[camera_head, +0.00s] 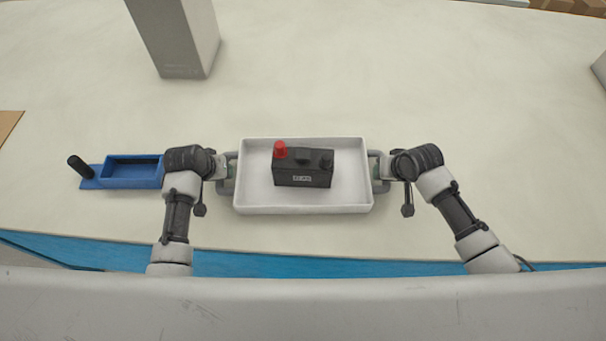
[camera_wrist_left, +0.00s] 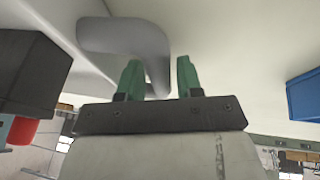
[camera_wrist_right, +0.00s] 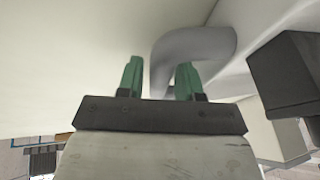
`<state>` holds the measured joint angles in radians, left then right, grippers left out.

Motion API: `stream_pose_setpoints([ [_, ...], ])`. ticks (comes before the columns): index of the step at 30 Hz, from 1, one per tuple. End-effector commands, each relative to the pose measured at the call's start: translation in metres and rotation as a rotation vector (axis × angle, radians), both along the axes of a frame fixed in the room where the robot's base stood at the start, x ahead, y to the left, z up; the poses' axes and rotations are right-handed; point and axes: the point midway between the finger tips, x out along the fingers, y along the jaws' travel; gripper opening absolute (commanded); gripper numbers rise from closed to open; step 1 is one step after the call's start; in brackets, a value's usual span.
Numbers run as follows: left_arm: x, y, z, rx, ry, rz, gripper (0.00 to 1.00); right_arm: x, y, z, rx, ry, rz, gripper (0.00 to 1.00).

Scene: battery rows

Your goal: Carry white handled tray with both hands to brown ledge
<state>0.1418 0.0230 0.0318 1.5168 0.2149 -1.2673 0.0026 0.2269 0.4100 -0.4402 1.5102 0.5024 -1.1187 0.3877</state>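The white tray (camera_head: 250,203) lies on the pale tabletop in front of me, with a grey handle at each short end. A black battery (camera_head: 303,174) with a red cap (camera_head: 280,149) sits in it. My left gripper (camera_head: 230,170) is at the tray's left handle; the left wrist view shows its green fingers (camera_wrist_left: 158,78) apart, with the grey handle (camera_wrist_left: 125,38) reaching between them. My right gripper (camera_head: 378,170) is at the right handle; its fingers (camera_wrist_right: 160,78) are also apart, with the handle (camera_wrist_right: 195,42) between them. A brown surface (camera_head: 8,124), possibly the ledge, shows at the left edge.
A grey box-like column (camera_head: 180,40) stands at the back left. The tabletop behind and right of the white tray is clear.

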Motion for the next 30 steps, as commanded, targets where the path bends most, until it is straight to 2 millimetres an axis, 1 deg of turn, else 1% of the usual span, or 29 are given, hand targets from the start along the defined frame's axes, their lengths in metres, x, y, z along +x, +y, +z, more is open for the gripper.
stream_pose_setpoints([
  [4,0.0028,-0.0018,-0.0078,0.0,0.001,-0.001,0.36,0.0028,0.0018,-0.0078,0.0,0.001,0.0,0.36],
  [13,0.0034,-0.0019,-0.0089,0.0,0.0,-0.001,0.36,0.0033,0.0022,-0.009,0.0,0.0,0.001,0.36],
  [14,0.0034,-0.0018,-0.0089,0.0,0.0,-0.001,0.33,0.0033,0.0021,-0.0089,0.0,0.0,0.001,0.33],
  [15,0.0034,-0.0019,-0.0089,0.0,0.0,-0.001,0.27,0.0032,0.002,-0.0089,0.0,0.001,0.001,0.27],
  [20,0.0033,-0.0018,-0.0088,0.0,0.0,-0.001,0.02,0.0032,0.002,-0.0088,0.0,0.001,0.001,0.02],
  [21,0.0033,-0.0018,-0.0088,0.0,0.0,-0.001,0.0,0.0032,0.002,-0.0088,0.0,0.001,0.001,0.0],
  [27,0.0033,-0.0017,-0.0088,0.0,0.001,0.0,0.0,0.0031,0.0019,-0.0088,0.0,0.001,0.0,0.0],
  [30,0.0049,-0.0018,-0.0057,0.0,-0.005,0.0,0.0,0.0048,0.0021,-0.0057,0.002,-0.005,0.001,0.0],
])
